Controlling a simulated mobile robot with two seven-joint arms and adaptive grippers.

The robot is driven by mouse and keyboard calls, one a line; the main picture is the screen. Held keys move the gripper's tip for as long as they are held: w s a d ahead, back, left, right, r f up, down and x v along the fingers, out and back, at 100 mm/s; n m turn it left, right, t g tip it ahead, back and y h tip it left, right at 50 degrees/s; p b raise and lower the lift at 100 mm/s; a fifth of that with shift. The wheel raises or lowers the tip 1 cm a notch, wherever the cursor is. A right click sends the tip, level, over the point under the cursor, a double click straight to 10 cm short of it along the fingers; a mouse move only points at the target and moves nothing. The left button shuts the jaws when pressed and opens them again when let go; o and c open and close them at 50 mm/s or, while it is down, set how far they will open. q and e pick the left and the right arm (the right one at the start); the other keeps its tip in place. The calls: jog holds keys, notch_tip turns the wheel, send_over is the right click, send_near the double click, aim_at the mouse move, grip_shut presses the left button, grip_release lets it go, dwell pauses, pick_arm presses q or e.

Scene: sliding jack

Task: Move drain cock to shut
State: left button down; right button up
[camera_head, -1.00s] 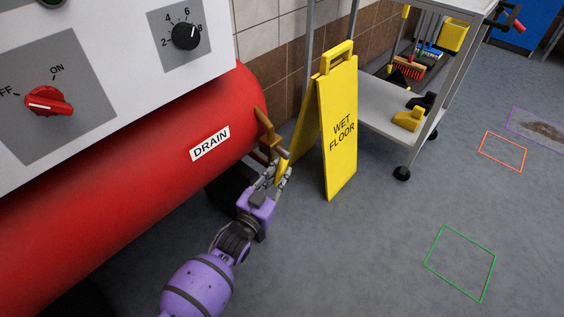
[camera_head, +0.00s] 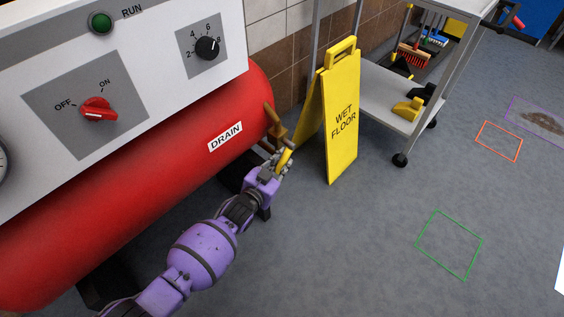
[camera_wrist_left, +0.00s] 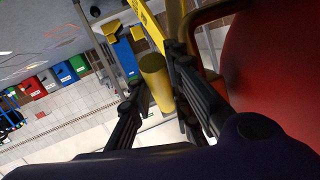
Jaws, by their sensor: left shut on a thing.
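The drain cock is on the end of the red tank (camera_head: 150,185), next to the DRAIN label (camera_head: 225,137). Its brass-coloured pipe (camera_head: 275,127) comes off the tank end, and a yellow handle (camera_head: 285,158) sits at its lower end. My left gripper (camera_head: 281,165) is shut on the handle, and its fingers hide part of it. In the left wrist view the yellow handle (camera_wrist_left: 157,82) stands between the two dark fingers of my left gripper (camera_wrist_left: 155,92). The exact angle of the handle is hard to tell. My right gripper is not in view.
A yellow wet floor sign (camera_head: 342,125) stands just right of the cock. Behind it is a grey cart (camera_head: 385,110) on wheels. A control panel (camera_head: 150,60) sits above the tank. The floor (camera_head: 350,250) in front is clear apart from outlined marks.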

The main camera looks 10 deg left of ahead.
pick_arm(q)
jog(key=c, duration=1.9)
grip_release()
jog(key=v, duration=1.2)
